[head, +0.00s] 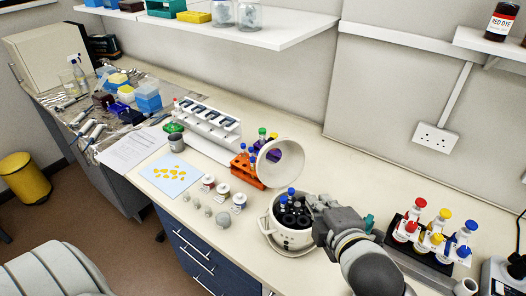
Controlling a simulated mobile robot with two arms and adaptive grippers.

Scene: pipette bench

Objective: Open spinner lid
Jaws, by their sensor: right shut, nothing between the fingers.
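The spinner (289,238) is a round white pot-like machine near the bench's front edge. Its round white lid (288,155) stands raised behind the bowl, inner face showing, so the bowl is uncovered. Inside is a dark rotor with a blue-capped tube (291,192) standing up in it. My right gripper (314,203) is at the right rim of the bowl, in front of and below the lid and apart from it. It is shut and holds nothing. The gripper and arm hide part of the spinner's right side. My left gripper is not in view.
An orange tube rack (244,171) stands close behind and left of the spinner. Small jars (223,189) and a blue sheet (172,175) lie to the left. A rack of red, yellow and blue bottles (426,240) stands right of my arm.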

